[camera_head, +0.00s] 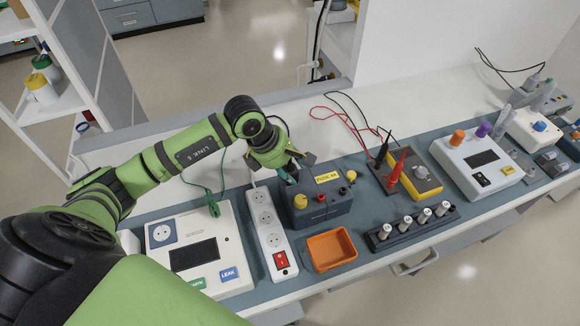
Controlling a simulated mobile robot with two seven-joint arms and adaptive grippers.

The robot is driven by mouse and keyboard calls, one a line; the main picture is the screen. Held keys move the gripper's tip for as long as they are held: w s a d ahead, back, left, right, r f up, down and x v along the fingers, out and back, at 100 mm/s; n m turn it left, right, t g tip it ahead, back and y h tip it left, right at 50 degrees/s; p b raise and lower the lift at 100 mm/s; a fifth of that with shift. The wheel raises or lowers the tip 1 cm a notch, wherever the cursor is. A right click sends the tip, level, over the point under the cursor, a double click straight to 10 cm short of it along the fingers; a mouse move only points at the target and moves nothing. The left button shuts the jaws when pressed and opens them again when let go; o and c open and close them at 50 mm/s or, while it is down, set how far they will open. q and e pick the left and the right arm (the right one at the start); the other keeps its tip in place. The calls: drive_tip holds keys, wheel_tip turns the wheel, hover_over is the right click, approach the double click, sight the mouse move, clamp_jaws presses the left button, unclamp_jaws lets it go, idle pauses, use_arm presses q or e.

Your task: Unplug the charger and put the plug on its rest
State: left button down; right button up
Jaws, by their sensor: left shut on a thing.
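My left gripper (289,172) reaches in from the left and points down at the back left edge of a dark blue box (325,205) with a yellow knob and a yellow label. It is shut on a small, mostly hidden thing with a teal tint; I cannot tell whether this is the plug. A white power strip (271,236) with several sockets and a red switch lies just left of the box. Its visible sockets look empty. I cannot pick out the charger or the plug's rest for certain. My right gripper is not in view.
A white tester (207,236) with a socket and screen stands left of the strip, a green lead (213,207) at its back. An orange tray (331,250) lies in front of the blue box. A black rack (413,228), a yellow meter (421,178) and probes stand to the right.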

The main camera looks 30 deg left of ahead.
use_arm(q)
drive_tip(key=c, duration=0.6)
unclamp_jaws()
drive_tip(key=shift+c, duration=0.2)
drive_tip(key=v, duration=1.2)
